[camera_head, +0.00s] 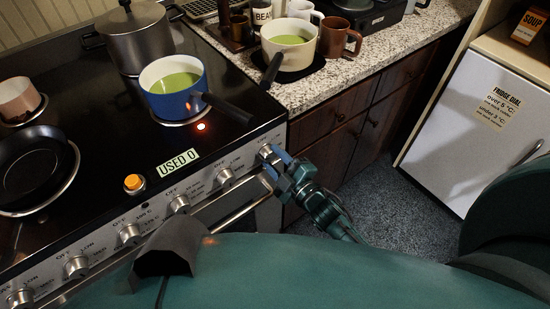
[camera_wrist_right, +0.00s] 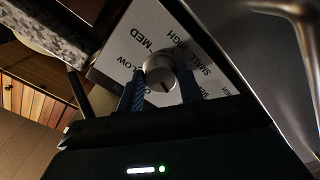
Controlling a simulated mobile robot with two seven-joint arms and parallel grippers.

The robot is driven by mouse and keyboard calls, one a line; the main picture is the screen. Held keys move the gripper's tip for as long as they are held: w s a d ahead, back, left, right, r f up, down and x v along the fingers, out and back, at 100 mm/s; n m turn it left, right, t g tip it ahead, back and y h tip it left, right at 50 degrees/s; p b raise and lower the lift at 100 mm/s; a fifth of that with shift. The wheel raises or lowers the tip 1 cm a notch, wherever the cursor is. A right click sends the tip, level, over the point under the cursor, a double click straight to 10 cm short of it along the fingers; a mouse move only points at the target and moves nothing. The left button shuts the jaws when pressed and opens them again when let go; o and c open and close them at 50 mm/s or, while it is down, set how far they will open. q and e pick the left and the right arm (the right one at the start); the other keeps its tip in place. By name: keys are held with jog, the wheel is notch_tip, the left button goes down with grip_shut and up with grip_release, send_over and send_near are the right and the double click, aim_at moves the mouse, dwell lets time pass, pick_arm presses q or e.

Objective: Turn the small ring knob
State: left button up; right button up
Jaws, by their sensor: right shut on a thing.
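The small ring knob (camera_head: 266,150) is the rightmost silver knob on the stove's front panel. In the right wrist view the knob (camera_wrist_right: 159,74) is round and metallic, with LOW, MED, HIGH and SMALL printed around it. My right gripper (camera_head: 275,163) is at this knob, its blue fingers shut on it from either side. In the wrist view the gripper (camera_wrist_right: 161,88) has one finger on each side of the knob. Which mark the knob points to is unclear. My left gripper is not in view.
A blue pot (camera_head: 172,104) of green soup sits near a glowing red light (camera_head: 201,126), its dark handle reaching toward the right edge. A grey pot (camera_head: 140,42) and a black pan (camera_head: 32,166) stand on the black stovetop. Other knobs line the panel to the left.

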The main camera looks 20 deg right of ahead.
dwell(0.3)
jog(key=o, duration=1)
jog(key=b+v, duration=0.1)
jog(key=v, duration=1.2)
jog(key=shift+s, duration=0.1)
jog(key=s+a+f+m+g+h+p, duration=0.1)
jog(key=s+a+m+g, duration=0.3)
jog(key=m, duration=0.8)
jog(key=shift+s+a+f+g+h+p, duration=0.35)
jog(key=shift+s+f+g+h, duration=0.55)
jog(key=shift+g, duration=0.3)
